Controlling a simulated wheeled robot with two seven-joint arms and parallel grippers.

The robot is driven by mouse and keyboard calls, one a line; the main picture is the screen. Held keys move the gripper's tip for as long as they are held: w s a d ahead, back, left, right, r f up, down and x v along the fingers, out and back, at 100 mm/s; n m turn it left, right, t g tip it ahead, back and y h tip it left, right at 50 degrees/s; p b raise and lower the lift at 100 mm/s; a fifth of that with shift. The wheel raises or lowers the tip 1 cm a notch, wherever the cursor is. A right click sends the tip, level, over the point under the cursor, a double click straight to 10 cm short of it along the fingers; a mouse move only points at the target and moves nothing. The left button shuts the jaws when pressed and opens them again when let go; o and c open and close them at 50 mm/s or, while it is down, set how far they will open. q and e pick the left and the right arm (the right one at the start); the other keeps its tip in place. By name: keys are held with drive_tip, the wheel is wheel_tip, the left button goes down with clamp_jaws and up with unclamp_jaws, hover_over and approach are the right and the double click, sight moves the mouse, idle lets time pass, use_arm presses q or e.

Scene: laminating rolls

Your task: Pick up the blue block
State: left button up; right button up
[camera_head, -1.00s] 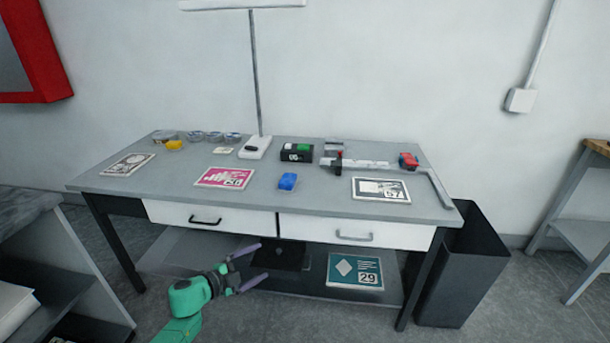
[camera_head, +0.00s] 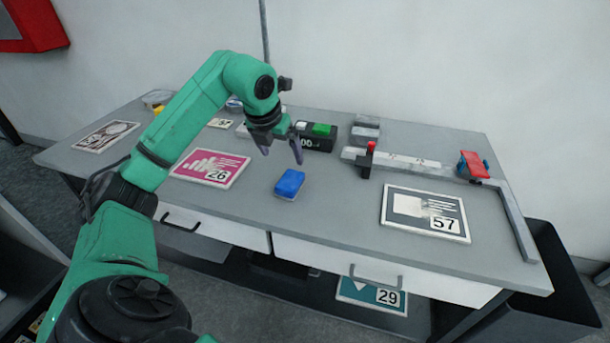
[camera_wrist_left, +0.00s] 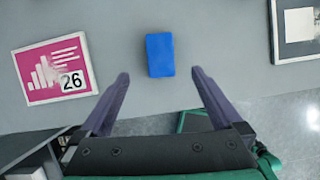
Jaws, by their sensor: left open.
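The blue block (camera_head: 289,184) lies on the grey tabletop (camera_head: 330,215), near the middle of its front half. It also shows in the left wrist view (camera_wrist_left: 160,55), beyond the fingertips and roughly centred between them. My left gripper (camera_head: 282,155) is open and empty, pointing down above the table, just behind and above the block in the head view. Its two purple fingers show in the left wrist view (camera_wrist_left: 160,78), spread wider than the block and apart from it. My right gripper is not in view.
A pink card marked 26 (camera_head: 210,167) lies left of the block and a white card marked 57 (camera_head: 425,213) lies right. Tabletop around the block is clear.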

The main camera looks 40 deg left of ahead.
use_arm(q)
hover_over(289, 180)
drive_tip(key=s, duration=0.3)
drive_tip(key=f, duration=0.3)
drive_tip(key=d+f, duration=0.1)
drive_tip(key=f, duration=0.1)
drive_tip(key=shift+w+f, duration=0.2)
drive_tip(key=shift+f, duration=0.1)
drive_tip(key=p+x, duration=0.1)
drive_tip(key=x, duration=0.5)
drive_tip(key=shift+w+a+f+p, duration=0.2)
drive_tip(key=shift+w+p, duration=0.15)
drive_tip(key=shift+w+f, duration=0.15)
drive_tip(key=shift+f, duration=0.15)
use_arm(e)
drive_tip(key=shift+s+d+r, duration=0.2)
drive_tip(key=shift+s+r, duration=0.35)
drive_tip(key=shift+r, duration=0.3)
use_arm(q)
drive_tip(key=shift+f, duration=0.15)
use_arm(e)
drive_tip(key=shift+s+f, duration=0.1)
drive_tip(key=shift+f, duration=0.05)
use_arm(q)
drive_tip(key=c, duration=1.4)
